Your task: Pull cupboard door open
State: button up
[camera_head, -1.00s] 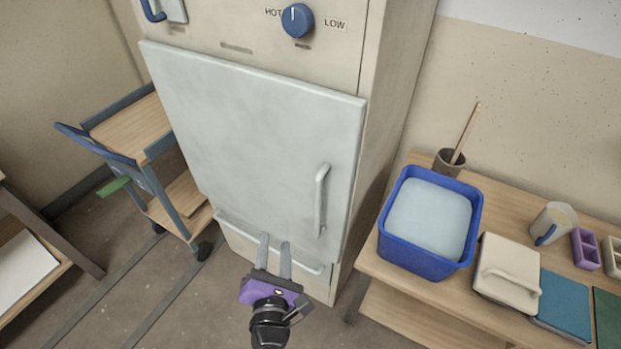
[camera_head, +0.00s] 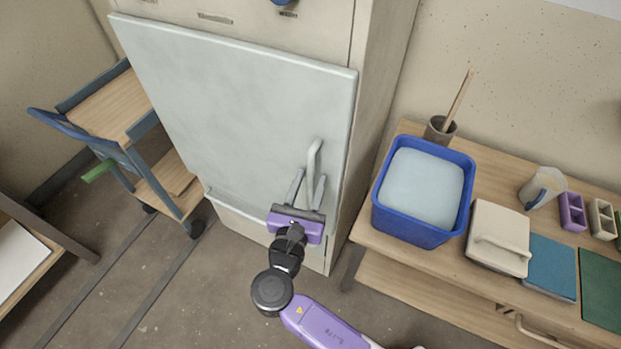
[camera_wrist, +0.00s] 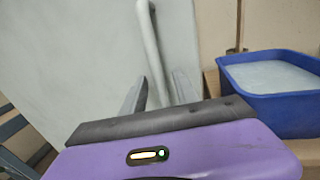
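The cupboard door (camera_head: 235,105) is a pale grey-white panel on a cream cabinet, and it looks closed. Its vertical bar handle (camera_head: 312,160) is near the door's right edge. My gripper (camera_head: 308,178) is in front of the door at the lower part of this handle. Its two fingers are apart, one on each side of the handle. In the wrist view the handle (camera_wrist: 150,50) runs down between the two open fingers (camera_wrist: 158,88). I cannot tell whether either finger touches it; its lower end is partly hidden.
A wooden bench (camera_head: 372,262) stands close on the right, with a blue bucket (camera_head: 412,226), a lidded cream box (camera_head: 497,232) and a brush pot (camera_head: 438,131). A blue-framed trolley (camera_head: 128,160) stands on the left. The floor before the cabinet is open. A lower drawer is below the door.

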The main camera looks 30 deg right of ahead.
jog(key=shift+w+d, duration=0.3)
grip_shut()
dwell(1.3)
